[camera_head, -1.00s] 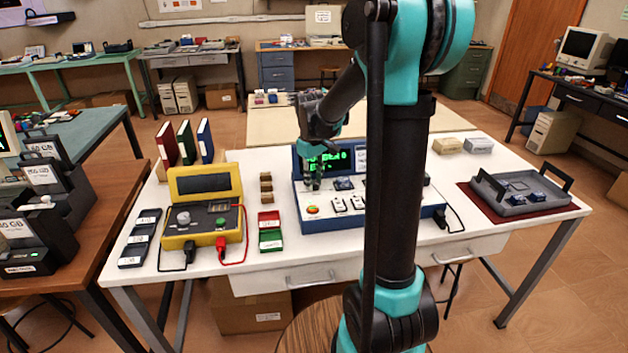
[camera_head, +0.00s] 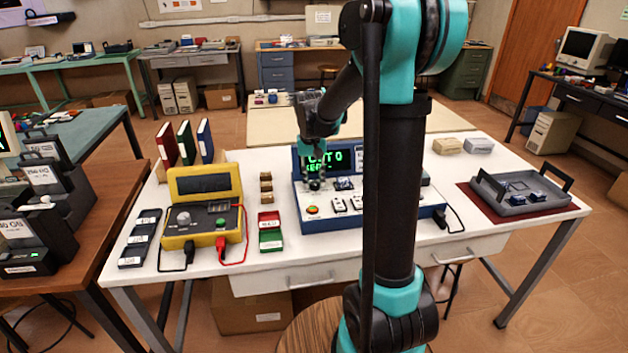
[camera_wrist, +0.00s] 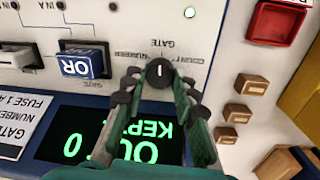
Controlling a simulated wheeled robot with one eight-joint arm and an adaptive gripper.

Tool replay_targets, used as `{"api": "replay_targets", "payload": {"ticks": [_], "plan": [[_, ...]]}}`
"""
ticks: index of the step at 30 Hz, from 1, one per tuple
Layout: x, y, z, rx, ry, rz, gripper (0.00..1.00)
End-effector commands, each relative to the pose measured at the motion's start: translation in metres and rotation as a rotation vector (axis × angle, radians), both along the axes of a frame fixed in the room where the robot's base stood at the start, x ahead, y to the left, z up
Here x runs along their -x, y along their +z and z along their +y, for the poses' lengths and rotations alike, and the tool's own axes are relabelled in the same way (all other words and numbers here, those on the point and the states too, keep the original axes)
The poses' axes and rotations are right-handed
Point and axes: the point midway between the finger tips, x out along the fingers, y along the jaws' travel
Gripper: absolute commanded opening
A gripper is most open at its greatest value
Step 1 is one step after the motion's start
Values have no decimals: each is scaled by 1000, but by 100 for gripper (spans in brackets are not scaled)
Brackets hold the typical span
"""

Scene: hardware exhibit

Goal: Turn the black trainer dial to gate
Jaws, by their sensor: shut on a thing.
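The black trainer dial (camera_wrist: 158,72) is a round knob with a white pointer line on the trainer's white panel. In the wrist view its line lies upright in the picture, in line with the upside-down GATE label (camera_wrist: 166,43). NUMBER and COUNT labels sit to either side. My gripper (camera_wrist: 159,82) has its fingertips on either side of the dial, shut on it. In the head view my gripper (camera_head: 316,182) is low over the left of the blue trainer box (camera_head: 375,219) and hides the dial. The trainer's green-lit display (camera_head: 323,160) reads OUT 0 with KEPT below.
A blue OR block (camera_wrist: 83,65) sits in the panel near the dial. The yellow meter (camera_head: 202,243), red and green trays (camera_head: 269,219) and small brown blocks (camera_head: 266,189) stand left of the trainer. A grey tray (camera_head: 520,203) lies at the right.

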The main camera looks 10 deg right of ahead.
Motion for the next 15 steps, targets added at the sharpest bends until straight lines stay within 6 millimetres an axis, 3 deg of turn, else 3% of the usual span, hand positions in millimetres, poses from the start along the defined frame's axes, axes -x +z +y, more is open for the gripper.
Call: {"api": "replay_targets", "payload": {"ticks": [15], "plan": [[0, 0, 0, -1, -57, 0, 0]]}}
